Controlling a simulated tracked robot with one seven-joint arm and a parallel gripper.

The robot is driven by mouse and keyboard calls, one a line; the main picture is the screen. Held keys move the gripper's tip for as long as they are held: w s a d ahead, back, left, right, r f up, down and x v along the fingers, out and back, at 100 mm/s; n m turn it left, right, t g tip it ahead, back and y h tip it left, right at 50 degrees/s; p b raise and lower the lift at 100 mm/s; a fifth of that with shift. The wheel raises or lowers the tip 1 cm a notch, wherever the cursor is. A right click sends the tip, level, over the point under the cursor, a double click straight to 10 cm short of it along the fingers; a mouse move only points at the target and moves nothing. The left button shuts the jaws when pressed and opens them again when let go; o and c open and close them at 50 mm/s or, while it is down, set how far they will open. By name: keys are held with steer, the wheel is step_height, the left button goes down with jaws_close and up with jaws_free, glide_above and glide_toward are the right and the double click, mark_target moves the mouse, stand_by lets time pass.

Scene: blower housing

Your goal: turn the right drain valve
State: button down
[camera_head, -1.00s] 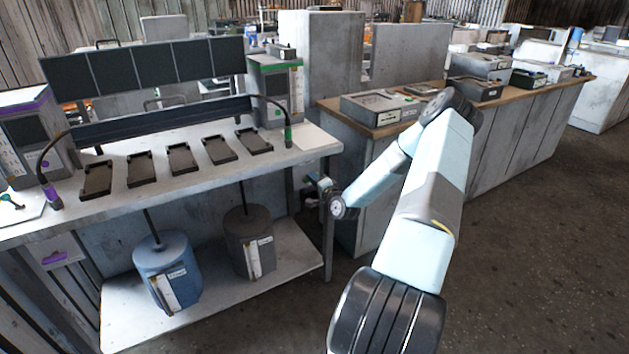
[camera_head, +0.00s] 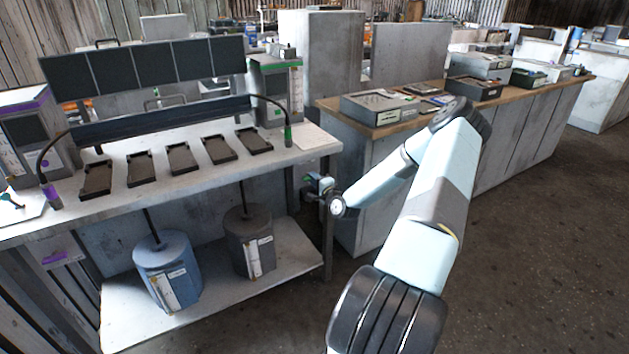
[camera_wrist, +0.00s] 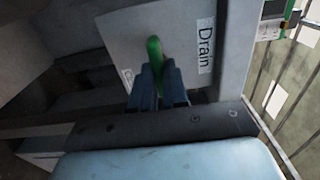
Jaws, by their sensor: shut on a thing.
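The right drain valve shows in the wrist view as a green handle (camera_wrist: 155,50) on a grey panel (camera_wrist: 125,28) beside a "Drain" label (camera_wrist: 205,45). My gripper (camera_wrist: 159,72) is shut on the green handle, with a dark finger on each side. The handle's upper end sticks out beyond the fingertips; its lower part is hidden between them. In the head view my gripper (camera_head: 319,186) is at the right end of the workbench, below the top, and the valve is too small to make out clearly.
The white workbench (camera_head: 190,180) carries several dark trays and a right-hand instrument (camera_head: 272,90). A blue canister (camera_head: 167,268) and a dark canister (camera_head: 248,240) stand on its lower shelf. A wood-topped counter (camera_head: 330,104) lies behind my arm. The floor at right is clear.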

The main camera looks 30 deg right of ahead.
steer(key=c, duration=1.4)
jaws_free()
steer(key=shift+s+d+f, duration=0.15)
steer(key=shift+d+f, duration=0.05)
steer(key=shift+f, duration=0.05)
steer(key=shift+o, duration=1.3)
steer(key=shift+a+r, duration=0.1)
steer(key=s, duration=1.3)
steer(key=shift+s+d, duration=0.25)
steer(key=shift+s, duration=0.05)
